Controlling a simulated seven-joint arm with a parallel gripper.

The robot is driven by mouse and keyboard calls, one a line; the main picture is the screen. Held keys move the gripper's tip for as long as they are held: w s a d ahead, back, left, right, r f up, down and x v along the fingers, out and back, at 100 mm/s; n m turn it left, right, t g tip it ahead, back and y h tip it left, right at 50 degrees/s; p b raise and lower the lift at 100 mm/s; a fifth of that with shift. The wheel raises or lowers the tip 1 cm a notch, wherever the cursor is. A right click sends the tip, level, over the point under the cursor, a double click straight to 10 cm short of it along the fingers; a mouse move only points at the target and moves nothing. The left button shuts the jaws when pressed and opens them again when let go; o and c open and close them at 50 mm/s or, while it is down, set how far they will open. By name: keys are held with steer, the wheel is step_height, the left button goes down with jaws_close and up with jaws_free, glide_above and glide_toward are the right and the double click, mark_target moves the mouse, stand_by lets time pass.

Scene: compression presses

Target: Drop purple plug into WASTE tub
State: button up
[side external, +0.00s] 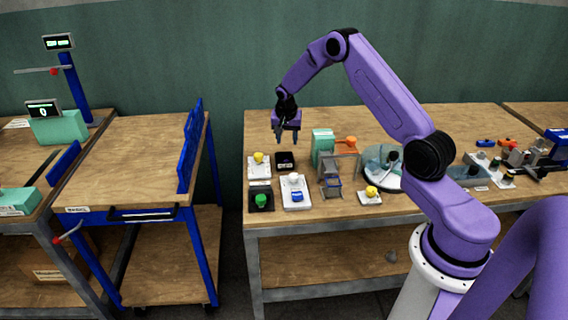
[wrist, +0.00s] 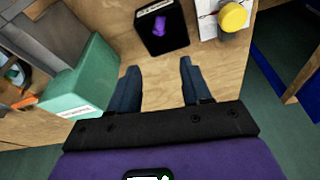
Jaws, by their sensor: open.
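My gripper (side external: 287,134) is open and empty, raised above the workbench. Its two dark blue fingers stand well apart in the wrist view (wrist: 158,70). The purple plug (wrist: 159,28) lies inside a small black tub (wrist: 176,43) beyond the fingertips, apart from both fingers. The tub has a white label that I cannot read, so I cannot tell whether it is the WASTE tub. In the side view the black tub (side external: 285,166) sits on the bench below my gripper.
A teal box (wrist: 85,85) stands left of the tub in the wrist view. A yellow knob (wrist: 233,17) on a white plate is to its right. In the side view, a black tray with a green piece (side external: 261,202) and a white plate with a blue piece (side external: 297,197) sit nearer the front edge.

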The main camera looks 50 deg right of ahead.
steer(key=v, duration=1.2)
steer(key=shift+r, duration=0.2)
steer(key=s+a+r+n+y, duration=0.1)
steer(key=s+a+r+n, duration=0.1)
steer(key=s+a+n, duration=0.65)
steer(key=s+a+r+n+y, duration=0.1)
steer(key=s+a+r+n, duration=0.3)
steer(key=a, duration=0.9)
steer(key=s+a+f+n+g+y, duration=0.1)
steer(key=s+a+n, duration=0.2)
steer(key=s+n, duration=0.8)
steer(key=s, duration=1.7)
steer(key=shift+f+g, duration=0.15)
steer(key=shift+g, duration=0.15)
